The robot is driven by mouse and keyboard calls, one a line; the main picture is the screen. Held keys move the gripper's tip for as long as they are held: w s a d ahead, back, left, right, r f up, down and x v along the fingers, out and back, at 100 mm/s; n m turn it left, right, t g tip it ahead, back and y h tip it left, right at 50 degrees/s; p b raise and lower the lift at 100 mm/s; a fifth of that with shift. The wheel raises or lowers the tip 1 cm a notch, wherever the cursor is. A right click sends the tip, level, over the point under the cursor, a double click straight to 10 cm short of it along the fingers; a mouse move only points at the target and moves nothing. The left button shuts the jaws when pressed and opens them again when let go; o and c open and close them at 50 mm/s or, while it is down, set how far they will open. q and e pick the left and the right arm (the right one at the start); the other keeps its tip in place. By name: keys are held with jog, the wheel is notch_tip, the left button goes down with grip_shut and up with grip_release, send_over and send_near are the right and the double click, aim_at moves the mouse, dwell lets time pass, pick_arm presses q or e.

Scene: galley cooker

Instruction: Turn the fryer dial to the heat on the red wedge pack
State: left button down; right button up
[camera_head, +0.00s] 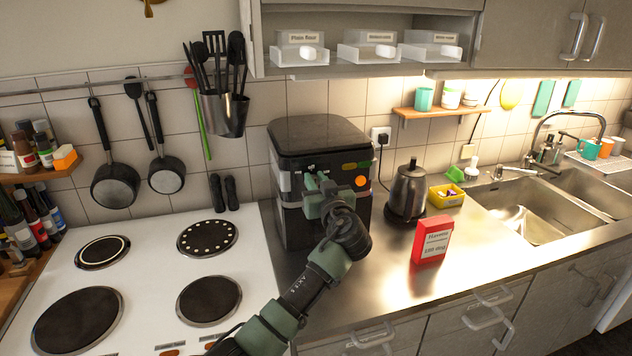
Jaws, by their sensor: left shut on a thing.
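The fryer (320,135) is a dark box with a black lid and silver-grey front, standing on the steel counter right of the hob. My left gripper (318,184) is at the upper part of its front, shut on the fryer dial, which is mostly hidden behind the fingers. The dial's setting cannot be read. An orange round spot (361,181) and a small green display (350,167) show right of the gripper. The red wedge pack (418,247) stands upright on the counter to the right. Its white label ends in a number with "deg", too small to read surely. My right gripper is not in view.
A dark kettle (408,190) stands right of the fryer, beside a yellow box (436,197). The white hob (150,270) lies left, the sink (525,215) right. Utensils hang on the wall behind. The counter in front of the pack is clear.

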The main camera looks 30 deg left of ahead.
pick_arm(q)
jog(key=shift+f, duration=0.25)
jog(key=shift+m, duration=0.4)
jog(key=shift+w+d+f+m+b, duration=0.15)
jog(key=shift+m+b, duration=0.15)
jog(key=shift+m, duration=0.2)
jog(key=shift+w+d+f+m+p, duration=0.2)
jog(key=shift+f+m+p, duration=0.6)
jog(key=shift+m, duration=2.85)
jog(key=shift+w+d+f+m+p, duration=0.2)
jog(key=shift+m+p, duration=1.15)
jog(key=shift+m, duration=2.25)
jog(key=shift+w+f+m+p, duration=0.15)
jog(key=shift+f+m+p, duration=0.65)
jog(key=shift+m, duration=2.85)
jog(key=shift+r+p, duration=0.25)
jog(key=shift+p, duration=0.1)
